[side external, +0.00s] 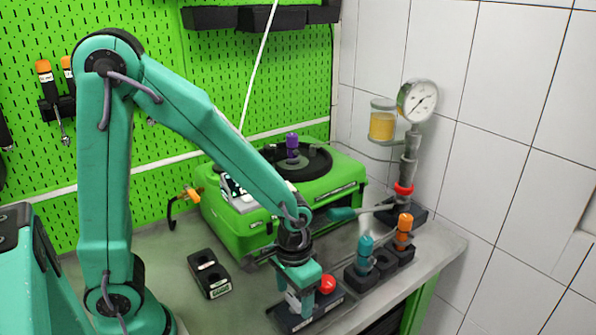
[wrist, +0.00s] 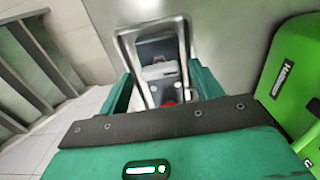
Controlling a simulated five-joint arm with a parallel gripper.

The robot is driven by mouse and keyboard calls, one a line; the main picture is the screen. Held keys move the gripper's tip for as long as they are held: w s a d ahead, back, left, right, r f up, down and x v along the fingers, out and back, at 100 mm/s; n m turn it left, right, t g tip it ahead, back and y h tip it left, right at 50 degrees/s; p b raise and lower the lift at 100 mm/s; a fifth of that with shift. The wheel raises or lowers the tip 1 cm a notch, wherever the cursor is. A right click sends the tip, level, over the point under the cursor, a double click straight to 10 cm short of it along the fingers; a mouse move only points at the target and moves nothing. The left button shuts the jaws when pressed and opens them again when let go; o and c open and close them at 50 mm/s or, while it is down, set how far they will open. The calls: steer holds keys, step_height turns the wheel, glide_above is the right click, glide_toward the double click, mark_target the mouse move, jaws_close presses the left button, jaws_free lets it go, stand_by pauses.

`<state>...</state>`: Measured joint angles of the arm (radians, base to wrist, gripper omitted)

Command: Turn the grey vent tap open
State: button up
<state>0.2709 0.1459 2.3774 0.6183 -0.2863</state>
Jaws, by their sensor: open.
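A small grey piece (wrist: 160,72), which may be the vent tap, sits on a dark block in the wrist view, between my two teal fingers. In the side view its dark base (side external: 318,309) stands at the bench front, with a red rounded knob (side external: 327,284) on it; a bit of red (wrist: 168,103) also shows in the wrist view. My gripper (side external: 305,298) points down over this base and hides much of it. The gripper (wrist: 162,84) is open, with a finger on either side of the grey piece. I cannot tell whether the fingers touch it.
A green pump unit (side external: 225,220) stands behind. A teal-handled lever (side external: 341,214) reaches from the pipe stand with a red collar (side external: 403,189) and a gauge (side external: 418,101). Teal (side external: 365,245) and orange (side external: 404,224) pegs stand right. A black two-slot holder (side external: 209,273) lies left.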

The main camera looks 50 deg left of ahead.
mark_target(291, 297)
steer(key=shift+r, duration=3.7)
steer(key=shift+r, duration=0.1)
steer(key=s+a+r+t, duration=0.5)
steer(key=a+r, duration=0.3)
steer(key=r, duration=0.3)
steer(key=shift+s+t, duration=0.3)
steer(key=shift+s, duration=0.4)
steer(key=shift+r, duration=0.1)
